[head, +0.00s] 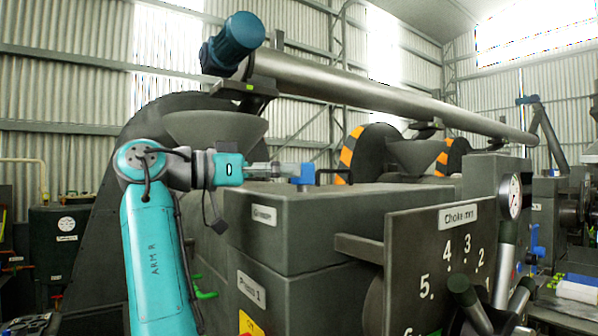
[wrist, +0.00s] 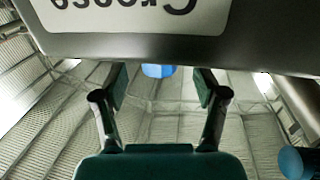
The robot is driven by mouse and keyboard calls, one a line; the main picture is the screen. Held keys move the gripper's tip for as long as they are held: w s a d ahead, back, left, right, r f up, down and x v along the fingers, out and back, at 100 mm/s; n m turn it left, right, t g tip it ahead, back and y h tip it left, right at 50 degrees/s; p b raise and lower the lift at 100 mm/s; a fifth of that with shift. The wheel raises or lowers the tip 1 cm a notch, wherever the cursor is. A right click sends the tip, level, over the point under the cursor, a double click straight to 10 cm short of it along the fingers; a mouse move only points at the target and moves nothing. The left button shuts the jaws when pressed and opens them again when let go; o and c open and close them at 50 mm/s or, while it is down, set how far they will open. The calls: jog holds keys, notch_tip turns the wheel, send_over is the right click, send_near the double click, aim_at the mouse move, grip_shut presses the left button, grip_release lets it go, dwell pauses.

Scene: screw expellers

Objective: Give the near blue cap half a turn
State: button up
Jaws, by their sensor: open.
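The near blue cap (head: 304,176) stands at the top edge of the dark box with the "Grease" label (head: 263,215). My gripper (head: 285,169) is level with the cap and points at it from the left, its fingertips close to it or overlapping it in the head view. In the wrist view, my gripper (wrist: 161,84) has its two fingers spread wide, with nothing held between them. The blue cap (wrist: 158,71) shows centred in the gap at the box edge, partly hidden by the box. I cannot tell whether a finger touches it.
The upside-down Grease label (wrist: 130,12) and box fill the top of the wrist view. A blue motor (head: 236,41) and long metal tube (head: 370,92) run above. The "Choke mm" panel (head: 455,250) with levers stands at right. Air above the box is clear.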

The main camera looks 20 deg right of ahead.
jog(key=s+a, duration=0.1)
jog(key=a, duration=0.6)
jog(key=shift+a, duration=0.1)
